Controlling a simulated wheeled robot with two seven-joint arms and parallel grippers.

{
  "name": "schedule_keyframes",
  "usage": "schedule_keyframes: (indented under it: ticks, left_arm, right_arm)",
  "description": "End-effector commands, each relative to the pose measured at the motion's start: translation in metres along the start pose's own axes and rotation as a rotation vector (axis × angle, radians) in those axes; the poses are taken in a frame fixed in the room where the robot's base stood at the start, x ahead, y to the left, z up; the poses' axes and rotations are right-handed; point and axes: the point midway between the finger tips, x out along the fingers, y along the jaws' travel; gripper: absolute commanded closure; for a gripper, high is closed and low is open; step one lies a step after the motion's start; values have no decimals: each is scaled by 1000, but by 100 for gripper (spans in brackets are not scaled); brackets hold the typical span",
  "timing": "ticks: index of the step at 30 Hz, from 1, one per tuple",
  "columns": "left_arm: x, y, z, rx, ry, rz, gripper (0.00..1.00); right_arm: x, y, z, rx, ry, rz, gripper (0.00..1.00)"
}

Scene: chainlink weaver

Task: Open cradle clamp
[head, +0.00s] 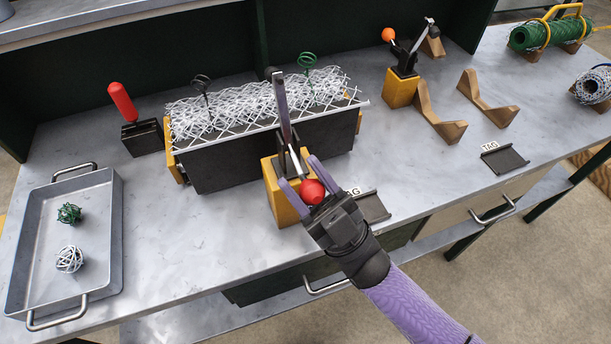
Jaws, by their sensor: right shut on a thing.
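A toggle clamp with a red ball knob (312,191) stands on a yellow block (283,198) at the front of a dark trough (235,160). Its long metal bar (284,108) points up. My right gripper (309,184) is shut on the red knob, with its purple fingers around it. The trough holds a rolled white wire mesh (240,108). A second clamp with an orange knob (388,35) stands on a yellow block (401,88) at the back, near wooden cradles (440,126). My left gripper is out of view.
A grey tray (112,225) at the left holds a green wire ball (69,213) and a white one (69,259). A red-handled tool (122,102) stands left of the trough. Tag holders (504,158) and wire rolls (552,33) are at the right. The bench front left of centre is clear.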

Motion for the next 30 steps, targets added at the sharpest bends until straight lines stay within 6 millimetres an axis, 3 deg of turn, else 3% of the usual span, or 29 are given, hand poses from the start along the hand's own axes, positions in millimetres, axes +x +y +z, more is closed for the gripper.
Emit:
schedule_keyframes:
  ticks: [4, 5, 9, 19, 30]
  left_arm:
    - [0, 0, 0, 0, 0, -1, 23]
    - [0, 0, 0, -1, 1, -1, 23]
    - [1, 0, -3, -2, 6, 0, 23]
    - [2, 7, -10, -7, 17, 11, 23]
    - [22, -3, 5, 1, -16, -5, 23]
  right_arm:
    - [-2, -2, 0, 3, -2, -4, 100]
    - [-2, -2, 0, 3, -2, -4, 49]
    - [-1, -2, 0, 3, -2, -3, 19]
    - [-6, -1, 1, 2, -4, -1, 17]
    - [-91, -2, 2, 3, -6, -2, 17]
